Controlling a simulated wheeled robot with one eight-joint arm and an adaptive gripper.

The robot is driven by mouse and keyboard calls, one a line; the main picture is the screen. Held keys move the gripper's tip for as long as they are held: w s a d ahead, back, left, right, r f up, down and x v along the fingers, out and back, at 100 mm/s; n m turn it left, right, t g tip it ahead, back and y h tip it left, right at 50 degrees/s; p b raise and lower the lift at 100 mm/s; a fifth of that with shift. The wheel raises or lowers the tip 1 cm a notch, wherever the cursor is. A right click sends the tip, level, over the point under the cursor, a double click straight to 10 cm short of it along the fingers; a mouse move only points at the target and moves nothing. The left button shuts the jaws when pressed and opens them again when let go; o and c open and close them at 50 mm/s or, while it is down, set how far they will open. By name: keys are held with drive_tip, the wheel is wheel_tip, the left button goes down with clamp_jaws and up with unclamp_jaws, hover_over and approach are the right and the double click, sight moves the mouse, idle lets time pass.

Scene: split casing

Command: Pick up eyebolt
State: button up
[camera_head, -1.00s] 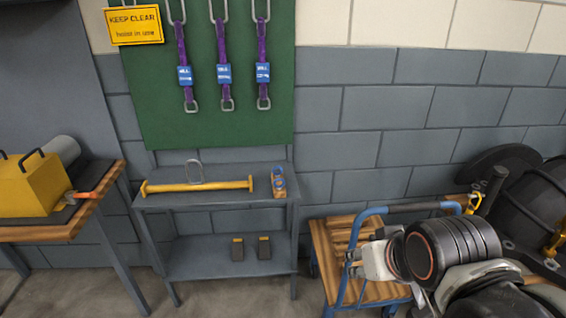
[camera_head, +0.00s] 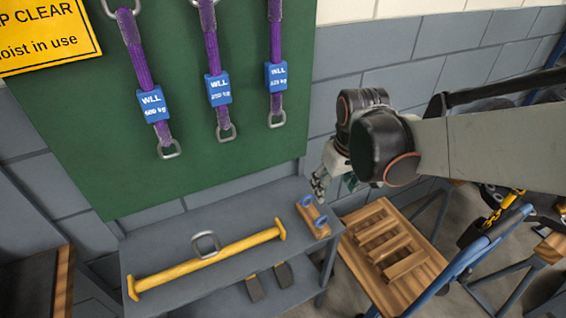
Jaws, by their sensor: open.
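Two blue eyebolts, the rear one (camera_head: 306,201) and the front one (camera_head: 320,221), stand in a small wooden block (camera_head: 312,214) at the right end of the grey shelf's top. My gripper (camera_head: 321,187) is open and empty. In the picture it is just above and a little right of the rear eyebolt, apart from the block. The arm reaches in from the right. The eyebolts' shanks are hidden in the block.
A yellow spreader bar (camera_head: 235,248) with a grey ring lies on the grey shelf (camera_head: 180,238) left of the block. Purple slings (camera_head: 210,45) hang on the green board above. A wooden-topped cart (camera_head: 412,282) with slats stands to the right. Two dark blocks lie on the lower shelf.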

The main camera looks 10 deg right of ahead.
drive_tip(key=w+f+n+g+p, duration=0.1)
drive_tip(key=w+f+g+p, duration=0.1)
drive_tip(key=w+f, duration=0.2)
drive_tip(key=b, duration=0.2)
approach(322, 217)
wheel_tip(322, 217, down, 5)
drive_tip(key=shift+w+f, duration=0.1)
drive_tip(key=shift+w+f+b, duration=0.15)
drive_tip(key=shift+f+b, duration=1.3)
drive_tip(key=shift+f, duration=1.15)
drive_tip(key=shift+c, duration=0.6)
clamp_jaws()
